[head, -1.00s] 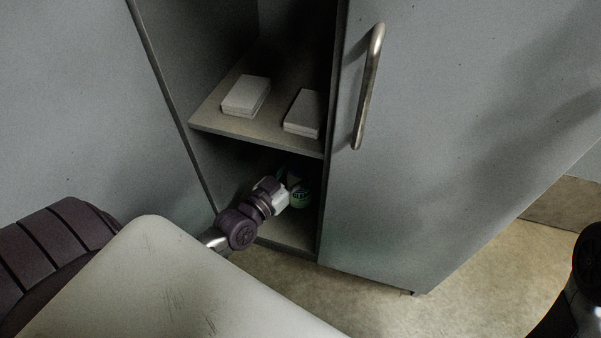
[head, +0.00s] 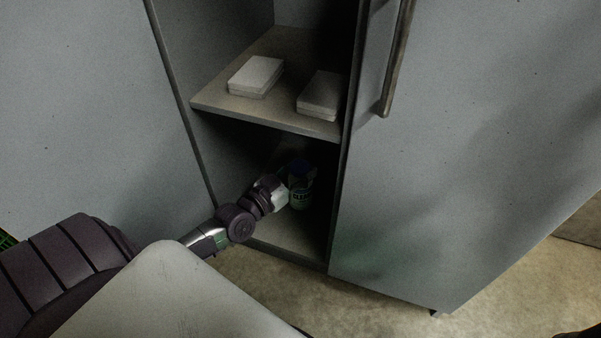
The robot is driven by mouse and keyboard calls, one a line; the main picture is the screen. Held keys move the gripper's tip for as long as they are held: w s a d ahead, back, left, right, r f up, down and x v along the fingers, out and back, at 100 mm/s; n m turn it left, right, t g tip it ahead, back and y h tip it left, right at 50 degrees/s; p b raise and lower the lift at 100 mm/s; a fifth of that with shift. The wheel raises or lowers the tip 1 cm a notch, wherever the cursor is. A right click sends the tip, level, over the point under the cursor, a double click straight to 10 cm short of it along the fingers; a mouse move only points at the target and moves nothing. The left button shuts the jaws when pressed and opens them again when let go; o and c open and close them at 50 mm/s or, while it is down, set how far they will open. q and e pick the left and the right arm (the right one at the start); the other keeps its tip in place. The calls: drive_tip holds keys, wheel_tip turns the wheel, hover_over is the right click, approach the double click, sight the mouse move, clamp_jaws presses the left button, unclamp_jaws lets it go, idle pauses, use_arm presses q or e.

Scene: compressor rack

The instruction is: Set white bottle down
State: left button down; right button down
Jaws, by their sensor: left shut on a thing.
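My left gripper (head: 289,190) reaches into the lower compartment of the grey cabinet (head: 266,242). It is shut on a small bottle (head: 300,198), which looks dark with green bands in the shade. The bottle is roughly upright, over the compartment's floor. I cannot tell whether its base touches that floor. The fingers partly hide in the shadow. My right gripper is not in view.
Two pale flat boxes, a left one (head: 256,75) and a right one (head: 320,93), lie on the shelf (head: 222,103) above my left gripper. The door (head: 460,150) with a bar handle (head: 397,60) is at the right. The lower compartment's front floor is bare.

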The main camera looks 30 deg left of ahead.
use_arm(q)
drive_tip(key=shift+f, duration=0.1)
drive_tip(key=c, duration=0.5)
unclamp_jaws()
drive_tip(key=shift+c, duration=0.2)
drive_tip(key=shift+s+r, duration=0.2)
drive_tip(key=shift+s, duration=0.05)
drive_tip(key=s+a+p, duration=0.2)
drive_tip(key=s+p, duration=0.3)
drive_tip(key=s, duration=0.6)
drive_tip(key=shift+s+p, duration=0.2)
drive_tip(key=shift+p, duration=0.15)
drive_tip(key=shift+f, duration=0.1)
